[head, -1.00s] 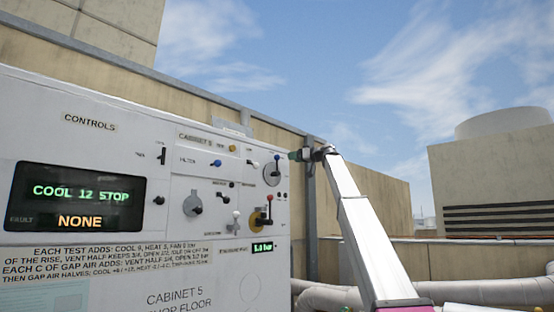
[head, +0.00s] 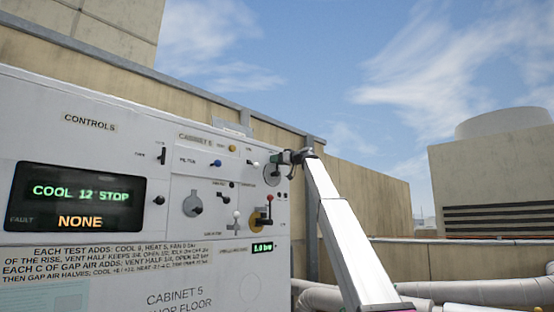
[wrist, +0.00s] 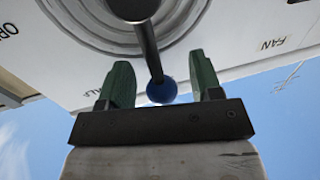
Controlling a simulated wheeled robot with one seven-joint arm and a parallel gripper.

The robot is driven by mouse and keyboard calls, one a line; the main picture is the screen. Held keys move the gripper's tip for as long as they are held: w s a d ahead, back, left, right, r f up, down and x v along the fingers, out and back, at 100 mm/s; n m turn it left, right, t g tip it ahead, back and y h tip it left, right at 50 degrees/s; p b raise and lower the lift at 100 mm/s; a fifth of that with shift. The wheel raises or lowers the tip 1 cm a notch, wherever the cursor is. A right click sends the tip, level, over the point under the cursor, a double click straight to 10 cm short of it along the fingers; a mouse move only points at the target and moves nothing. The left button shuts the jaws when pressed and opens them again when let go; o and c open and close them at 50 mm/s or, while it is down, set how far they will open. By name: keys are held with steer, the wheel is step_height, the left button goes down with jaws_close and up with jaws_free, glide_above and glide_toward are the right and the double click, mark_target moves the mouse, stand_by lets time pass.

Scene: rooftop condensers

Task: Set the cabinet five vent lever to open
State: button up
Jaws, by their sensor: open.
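The vent lever (wrist: 147,50) is a dark rod with a blue ball at its tip, on a round grey dial (wrist: 85,22). Partly cut-off labels reading "OPE" and "ALF" lie left of the dial in the wrist view. My gripper (wrist: 163,85) is open, with one green finger on each side of the ball; whether either touches it I cannot tell. In the head view my gripper (head: 280,157) is at the upper right of the cabinet panel (head: 120,272), over the upper part of the dial (head: 271,175), and hides the lever.
Left of and below the dial are small knobs, another grey dial (head: 192,205) and a red-tipped lever (head: 269,200). A display (head: 75,197) reads "COOL 12 STOP" and "NONE". A "FAN" label (wrist: 272,43) is right of the dial in the wrist view. Open sky lies right of the panel.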

jaws_close()
steer(key=shift+w+d, duration=0.1)
steer(key=w+d+f+m+t, duration=0.1)
steer(key=m, duration=0.4)
steer(key=w+d+f+m+t, duration=0.1)
steer(key=w+f+m, duration=0.1)
steer(key=m, duration=0.3)
steer(key=w+d+f+m+t, duration=0.1)
steer(key=m, duration=0.4)
steer(key=shift+w+d+f+y, duration=0.3)
steer(key=shift+w+d+y, duration=0.05)
steer(key=shift+y, duration=0.05)
steer(key=shift+w+m, duration=0.1)
steer(key=shift+m, duration=0.2)
